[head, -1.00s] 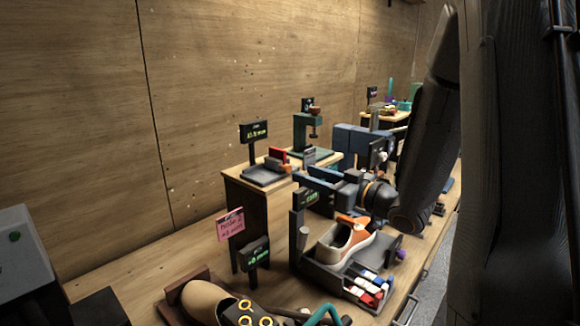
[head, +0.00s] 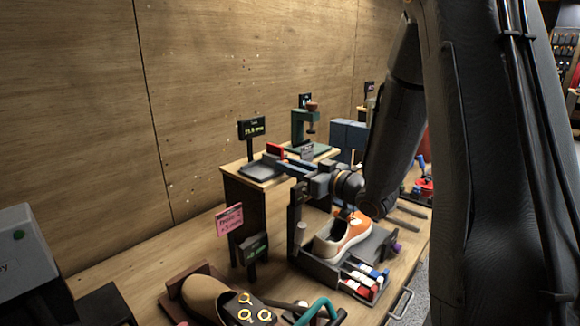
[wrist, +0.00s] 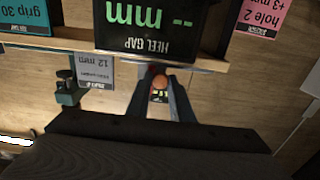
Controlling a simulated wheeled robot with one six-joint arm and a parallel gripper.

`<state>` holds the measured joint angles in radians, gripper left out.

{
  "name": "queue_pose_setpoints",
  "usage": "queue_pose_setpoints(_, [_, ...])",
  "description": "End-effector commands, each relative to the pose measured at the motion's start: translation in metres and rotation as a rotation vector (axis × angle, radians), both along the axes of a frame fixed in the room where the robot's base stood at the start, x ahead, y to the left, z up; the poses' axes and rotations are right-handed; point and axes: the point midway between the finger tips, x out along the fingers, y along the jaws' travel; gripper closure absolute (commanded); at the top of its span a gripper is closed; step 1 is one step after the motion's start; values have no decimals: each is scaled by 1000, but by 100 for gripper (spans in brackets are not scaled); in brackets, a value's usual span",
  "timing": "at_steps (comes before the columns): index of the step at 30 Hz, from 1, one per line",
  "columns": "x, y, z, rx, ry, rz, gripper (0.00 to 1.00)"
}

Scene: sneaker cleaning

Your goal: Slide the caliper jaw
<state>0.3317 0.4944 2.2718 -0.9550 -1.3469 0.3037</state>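The caliper is a low dark-grey base (head: 259,169) on the raised wooden stand, with an upright red block (head: 275,151) at its back. My gripper (head: 284,165) reaches in from the right, with blue-grey fingers beside the caliper. The fingers cover part of it, and I cannot tell whether they touch it. In the wrist view my gripper (wrist: 161,76) has its fingers apart, with an orange round thing (wrist: 160,82) seen between the tips.
A green press (head: 305,125) stands behind. In front are an orange-and-white sneaker (head: 345,236) in a grey fixture, a tan shoe (head: 205,295), a pink tag (head: 229,219) and a dark display post (head: 254,254). The wrist view shows an upside-down heel gap display (wrist: 150,20).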

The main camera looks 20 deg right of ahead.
Motion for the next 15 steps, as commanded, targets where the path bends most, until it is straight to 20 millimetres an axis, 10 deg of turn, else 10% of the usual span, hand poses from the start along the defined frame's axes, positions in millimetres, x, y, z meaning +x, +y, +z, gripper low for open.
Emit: queue_pose_setpoints(15, [-10, 32, 0, 0, 0, 2, 100])
